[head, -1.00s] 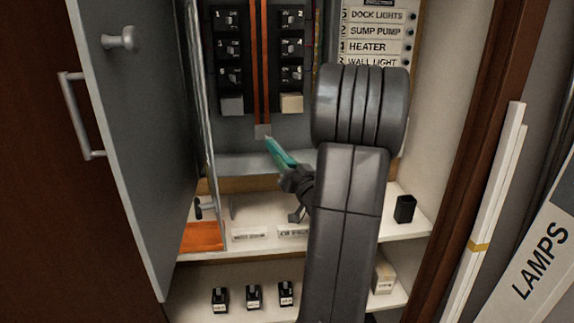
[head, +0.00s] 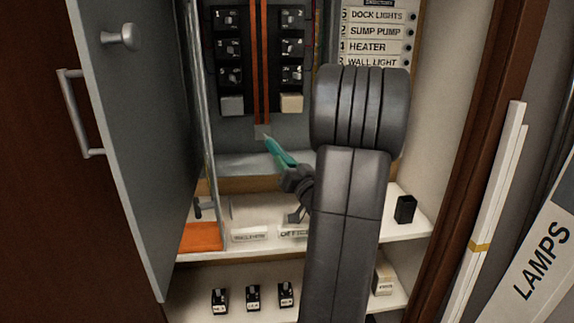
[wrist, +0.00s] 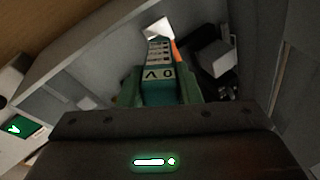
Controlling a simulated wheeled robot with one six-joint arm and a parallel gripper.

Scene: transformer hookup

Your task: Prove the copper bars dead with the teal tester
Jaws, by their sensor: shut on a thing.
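The teal tester (head: 279,151) is held by my gripper (head: 293,176) and points up and to the left. Its tip is close to the lower end of the copper bars (head: 262,65), by a small pale block (head: 262,131); I cannot tell whether it touches. In the wrist view the tester (wrist: 160,77) stands between the jaws (wrist: 160,100) with markings on its face. The orange edge of a bar shows beyond it. My arm hides part of the cabinet's right side.
Breakers (head: 229,47) flank the bars. The grey door (head: 145,130) stands open at the left. Several small black devices (head: 253,297) sit on the lower shelf.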

